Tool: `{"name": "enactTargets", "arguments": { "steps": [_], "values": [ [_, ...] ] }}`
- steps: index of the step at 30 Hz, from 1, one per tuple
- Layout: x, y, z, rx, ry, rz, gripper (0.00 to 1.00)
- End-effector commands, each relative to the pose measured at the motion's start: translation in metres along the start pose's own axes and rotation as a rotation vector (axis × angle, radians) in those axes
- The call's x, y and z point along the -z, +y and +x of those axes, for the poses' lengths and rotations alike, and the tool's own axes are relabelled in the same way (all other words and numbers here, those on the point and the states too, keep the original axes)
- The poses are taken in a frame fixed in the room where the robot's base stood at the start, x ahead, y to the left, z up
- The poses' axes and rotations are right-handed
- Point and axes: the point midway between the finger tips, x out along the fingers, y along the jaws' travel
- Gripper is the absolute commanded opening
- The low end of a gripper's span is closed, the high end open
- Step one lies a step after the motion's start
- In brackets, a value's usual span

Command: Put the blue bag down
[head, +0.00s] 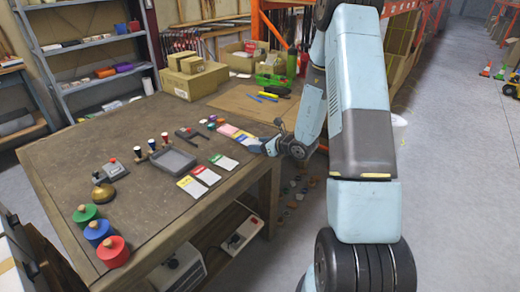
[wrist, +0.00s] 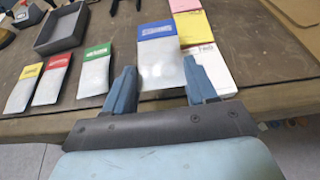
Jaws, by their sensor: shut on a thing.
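The blue bag is a flat, clear pouch with a blue top band (wrist: 160,62). In the wrist view it lies between the two fingers of my gripper (wrist: 162,88), blue band pointing away from me. In the head view my gripper (head: 266,146) is at the right edge of the workbench, low over the top, and largely hides the bag. My gripper is shut on the bag's near end. I cannot tell whether the bag touches the bench.
Bags with yellow (wrist: 25,88), red (wrist: 52,78) and green (wrist: 95,70) tops lie in a row to the left. Pink (wrist: 202,28) and yellow cards lie close on the right. A grey tray (wrist: 48,46) stands beyond. The workbench (head: 130,215) has bare room in front.

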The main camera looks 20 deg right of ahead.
Motion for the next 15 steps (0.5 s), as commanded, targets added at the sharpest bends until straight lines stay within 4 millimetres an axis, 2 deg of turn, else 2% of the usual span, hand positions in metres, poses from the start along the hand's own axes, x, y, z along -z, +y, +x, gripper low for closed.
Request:
{"name": "enactTargets", "arguments": {
  "steps": [5,15],
  "values": [
    [0.017,0.0,0.006,0.0,0.0,0.001,0.16],
    [0.019,0.0,0.007,0.001,0.0,0.001,0.16]
  ]
}}
